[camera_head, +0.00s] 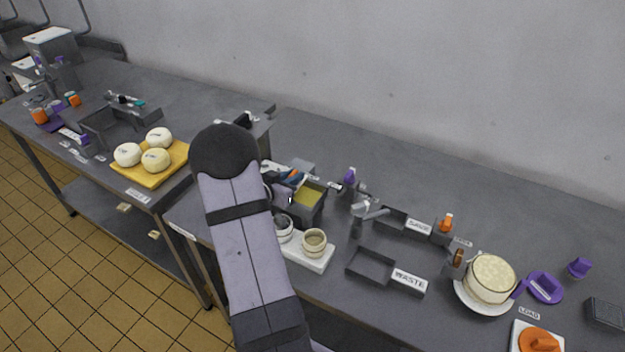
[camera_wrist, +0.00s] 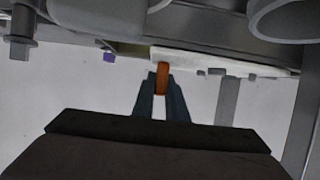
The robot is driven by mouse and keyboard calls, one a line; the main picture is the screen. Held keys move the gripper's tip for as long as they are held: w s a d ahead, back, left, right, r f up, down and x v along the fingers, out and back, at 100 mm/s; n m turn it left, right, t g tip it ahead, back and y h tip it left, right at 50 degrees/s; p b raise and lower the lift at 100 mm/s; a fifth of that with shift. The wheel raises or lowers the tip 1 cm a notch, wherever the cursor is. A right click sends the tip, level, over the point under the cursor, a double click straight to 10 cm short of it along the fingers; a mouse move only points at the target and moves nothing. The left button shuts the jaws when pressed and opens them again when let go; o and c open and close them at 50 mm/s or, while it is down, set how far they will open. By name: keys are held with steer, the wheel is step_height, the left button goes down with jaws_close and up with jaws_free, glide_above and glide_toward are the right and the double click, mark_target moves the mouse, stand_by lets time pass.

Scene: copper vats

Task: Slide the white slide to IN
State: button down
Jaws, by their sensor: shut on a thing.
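In the wrist view a long white bar (camera_wrist: 225,63), which looks like the white slide, runs across the picture above my gripper (camera_wrist: 161,88). An orange-brown knob (camera_wrist: 161,72) at the bar's left part sits between my two dark fingertips. The fingers are shut on this knob. In the head view my gripper (camera_head: 287,187) is beside the grey box with a yellow-green inside (camera_head: 308,196), partly behind my forearm. The slide cannot be made out clearly there, and no IN mark is legible in either view.
A white tray (camera_head: 322,264) with two round cups stands in front of the grey box. To the right are a WASTE bin (camera_head: 370,268), a SAVE bin (camera_head: 392,221) and a cheese wheel (camera_head: 492,275) on a plate. A yellow board (camera_head: 135,172) with white balls lies left.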

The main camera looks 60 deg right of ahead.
mark_target(273, 168)
steer(key=w+p, duration=0.1)
steer(key=w, duration=0.5)
steer(key=shift+w, duration=0.3)
steer(key=shift+r, duration=0.1)
steer(key=c, duration=1.8)
jaws_free()
steer(key=shift+w, duration=0.15)
steer(key=shift+o, duration=0.2)
steer(key=shift+a+r, duration=0.1)
steer(key=shift+a, duration=0.5)
steer(key=b+v, duration=0.2)
steer(key=v, duration=0.4)
steer(key=shift+r, duration=0.1)
